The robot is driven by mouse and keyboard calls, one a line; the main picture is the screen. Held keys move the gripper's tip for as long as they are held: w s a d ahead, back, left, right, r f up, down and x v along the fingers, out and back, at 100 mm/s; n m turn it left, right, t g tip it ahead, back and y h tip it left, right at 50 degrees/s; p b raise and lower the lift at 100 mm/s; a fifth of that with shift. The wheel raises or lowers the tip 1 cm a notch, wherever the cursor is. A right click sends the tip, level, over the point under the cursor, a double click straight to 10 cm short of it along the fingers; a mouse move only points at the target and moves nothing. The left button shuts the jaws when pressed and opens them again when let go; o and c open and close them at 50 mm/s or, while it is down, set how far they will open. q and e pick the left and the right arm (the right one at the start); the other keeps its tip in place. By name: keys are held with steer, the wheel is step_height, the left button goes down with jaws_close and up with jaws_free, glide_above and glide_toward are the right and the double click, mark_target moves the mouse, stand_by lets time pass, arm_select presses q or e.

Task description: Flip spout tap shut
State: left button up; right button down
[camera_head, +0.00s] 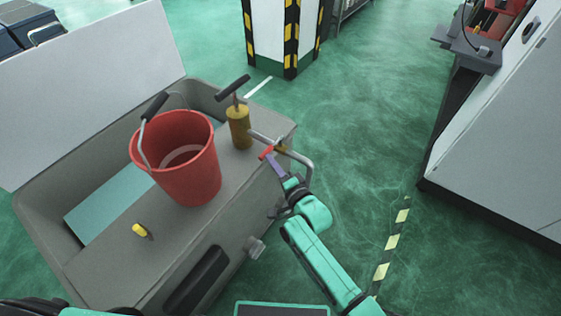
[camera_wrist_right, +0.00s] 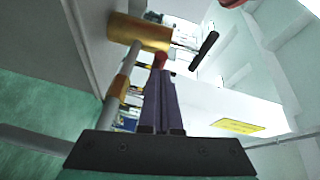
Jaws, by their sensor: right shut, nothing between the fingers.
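The spout (camera_head: 303,160) is a grey pipe leaving the brass hand pump (camera_head: 239,128) and bending down past the tank's right edge. Its tap has a small red lever (camera_head: 266,152) by a brass fitting. My right gripper (camera_head: 273,161) is shut and empty, its purple fingers right by the red lever. In the right wrist view the fingertips (camera_wrist_right: 160,73) point at the red lever (camera_wrist_right: 162,60), with the brass pump (camera_wrist_right: 139,32) behind and the spout pipe (camera_wrist_right: 120,85) to the left. I cannot tell whether they touch the lever. My left gripper is not in view.
A red bucket (camera_head: 184,170) stands on the grey tank (camera_head: 222,198), left of the pump. A small yellow-and-black item (camera_head: 141,230) lies near the front. The raised white lid (camera_head: 95,85) is behind. Green floor to the right is open up to a grey machine (camera_head: 500,150).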

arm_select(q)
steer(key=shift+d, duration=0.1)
arm_select(e)
steer(key=shift+a+r, duration=0.2)
steer(key=shift+a, duration=0.25)
